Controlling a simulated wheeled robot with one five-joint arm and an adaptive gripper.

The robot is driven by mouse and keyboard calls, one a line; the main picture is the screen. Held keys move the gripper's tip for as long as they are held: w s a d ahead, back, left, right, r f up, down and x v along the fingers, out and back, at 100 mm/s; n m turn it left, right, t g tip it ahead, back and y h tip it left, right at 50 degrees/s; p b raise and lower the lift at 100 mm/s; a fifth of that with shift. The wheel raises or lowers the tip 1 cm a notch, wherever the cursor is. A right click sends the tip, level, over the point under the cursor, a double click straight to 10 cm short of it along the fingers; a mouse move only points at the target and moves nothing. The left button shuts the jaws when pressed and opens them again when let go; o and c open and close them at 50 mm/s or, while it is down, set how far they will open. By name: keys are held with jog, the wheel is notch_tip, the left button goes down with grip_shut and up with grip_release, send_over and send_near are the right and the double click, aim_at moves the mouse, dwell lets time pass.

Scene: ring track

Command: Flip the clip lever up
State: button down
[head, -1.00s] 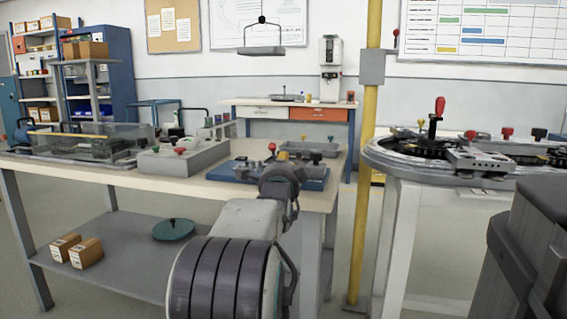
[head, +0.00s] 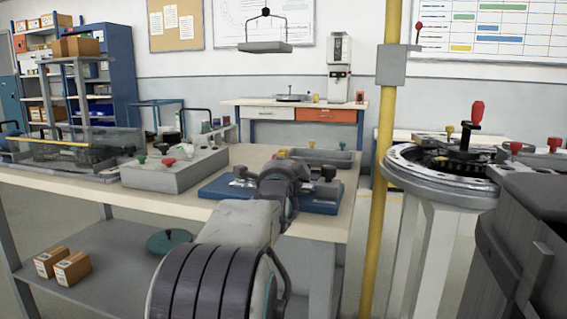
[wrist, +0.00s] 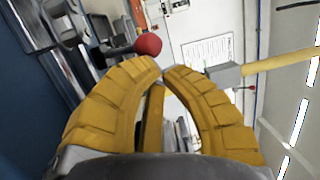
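A lever with a red ball knob (wrist: 148,44) on a short dark rod shows in the wrist view, joined to grey metal clip parts at the upper left. The knob is just beyond and left of my gripper's yellow fingertips (wrist: 162,70); whether they touch it, I cannot tell. The fingers curve together with their tips meeting or nearly so, and nothing is held between them. In the head view, my arm reaches over a blue fixture (head: 323,204) with metal parts on the table. My gripper and arm hide the middle of this fixture, and I see no red knob there.
The workbench (head: 285,232) also holds a grey box (head: 175,172) with knobs, left of the blue fixture, and a clear-covered unit (head: 75,150). A yellow post (head: 378,200) stands right of the bench. Beyond it is the round track (head: 425,170) with a red-topped handle (head: 477,110).

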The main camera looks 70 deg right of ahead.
dwell(0.4)
jog(key=shift+r+p, duration=0.3)
jog(key=shift+p, duration=0.4)
jog(key=shift+d+y+p, duration=0.1)
jog(key=shift+y+p, duration=0.25)
jog(key=shift+y, duration=0.15)
jog(key=shift+y+p, duration=0.3)
